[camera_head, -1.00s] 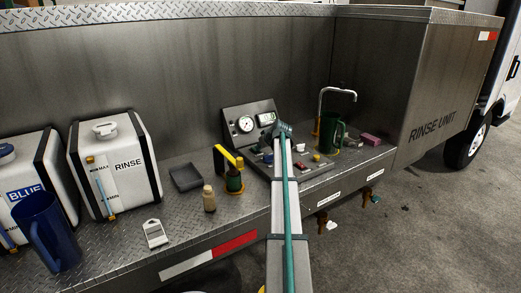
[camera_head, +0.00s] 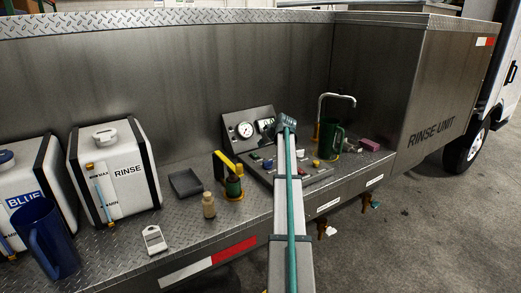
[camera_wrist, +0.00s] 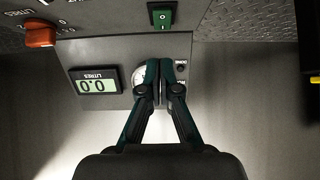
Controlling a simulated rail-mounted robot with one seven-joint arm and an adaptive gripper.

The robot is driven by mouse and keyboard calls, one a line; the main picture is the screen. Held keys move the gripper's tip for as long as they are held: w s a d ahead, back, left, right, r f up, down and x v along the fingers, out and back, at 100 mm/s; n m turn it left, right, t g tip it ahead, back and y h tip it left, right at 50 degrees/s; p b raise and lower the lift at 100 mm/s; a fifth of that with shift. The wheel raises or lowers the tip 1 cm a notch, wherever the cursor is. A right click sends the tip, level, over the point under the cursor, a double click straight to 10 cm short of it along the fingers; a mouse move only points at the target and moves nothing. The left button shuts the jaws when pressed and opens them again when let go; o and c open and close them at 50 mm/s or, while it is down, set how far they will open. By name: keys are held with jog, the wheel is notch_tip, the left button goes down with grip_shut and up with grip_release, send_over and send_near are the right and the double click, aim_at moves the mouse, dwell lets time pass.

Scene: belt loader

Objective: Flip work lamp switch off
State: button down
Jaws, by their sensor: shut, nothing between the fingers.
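The control panel (camera_head: 249,116) stands on the bench, with an upright face and a sloped front carrying several small controls. A green rocker switch (camera_wrist: 162,15) shows at the top of the wrist view; I cannot read a lamp label on it. My gripper (camera_wrist: 154,66) is shut and empty. In the head view my gripper (camera_head: 287,121) is in front of the panel, beside the display; contact cannot be told.
An orange knob (camera_wrist: 40,33) is near the rocker switch. A green mug (camera_head: 330,140) and a tap (camera_head: 337,96) stand right of the panel.

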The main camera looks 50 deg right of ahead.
jog(key=b+v, duration=0.1)
jog(key=v, duration=0.6)
jog(key=shift+s+a, duration=0.2)
jog(key=shift+s, duration=0.3)
jog(key=shift+f, duration=0.1)
